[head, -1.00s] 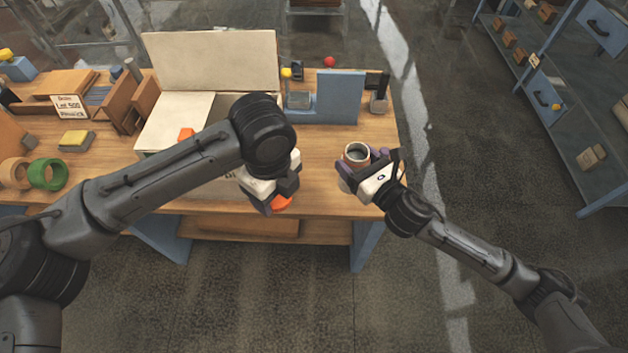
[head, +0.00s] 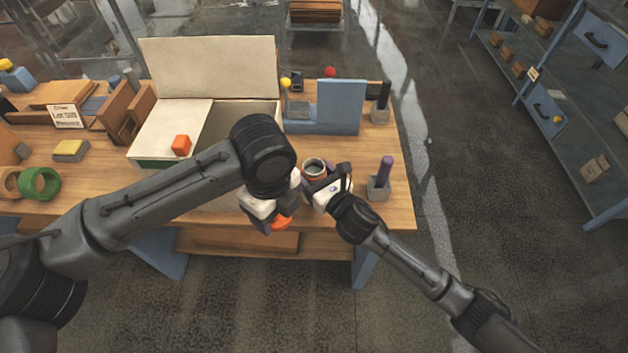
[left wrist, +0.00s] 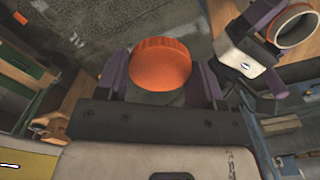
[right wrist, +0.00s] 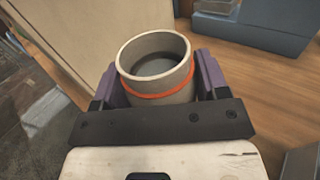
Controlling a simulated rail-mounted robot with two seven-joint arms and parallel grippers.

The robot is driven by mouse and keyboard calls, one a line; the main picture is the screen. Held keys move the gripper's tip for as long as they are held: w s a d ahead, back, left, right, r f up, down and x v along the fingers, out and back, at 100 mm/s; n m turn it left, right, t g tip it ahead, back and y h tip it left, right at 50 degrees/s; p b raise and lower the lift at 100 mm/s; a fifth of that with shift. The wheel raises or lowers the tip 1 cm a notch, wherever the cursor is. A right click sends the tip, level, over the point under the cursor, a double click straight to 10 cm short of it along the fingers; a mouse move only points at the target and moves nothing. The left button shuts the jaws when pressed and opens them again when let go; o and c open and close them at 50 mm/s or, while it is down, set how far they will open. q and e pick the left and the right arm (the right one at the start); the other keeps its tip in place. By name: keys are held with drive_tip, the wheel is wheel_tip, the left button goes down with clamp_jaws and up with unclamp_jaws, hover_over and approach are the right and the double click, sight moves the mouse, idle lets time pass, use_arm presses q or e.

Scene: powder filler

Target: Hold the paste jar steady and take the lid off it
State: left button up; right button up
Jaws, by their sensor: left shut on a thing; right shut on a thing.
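The paste jar (head: 314,167) is a beige cup with an open top and a dark grey inside. In the right wrist view the jar (right wrist: 160,75) has an orange band around it. My right gripper (right wrist: 158,88) is shut on its sides and holds it upright; the gripper also shows in the head view (head: 320,182). The orange ribbed lid (left wrist: 161,63) is apart from the jar. My left gripper (left wrist: 160,88) is shut on it; in the head view the lid (head: 282,224) shows at this gripper (head: 272,216), left of and nearer than the jar.
A box (head: 150,130) with a raised pale lid and an orange block (head: 181,145) stands behind my left arm. A blue stand (head: 340,105) is at the back. A purple post in a grey block (head: 380,188) stands right of my right gripper. Green tape (head: 40,183) lies far left.

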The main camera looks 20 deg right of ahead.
drive_tip(key=shift+f, duration=1.05)
drive_tip(key=shift+f+b, duration=0.2)
drive_tip(key=shift+b, duration=0.1)
drive_tip(key=o, duration=1.7)
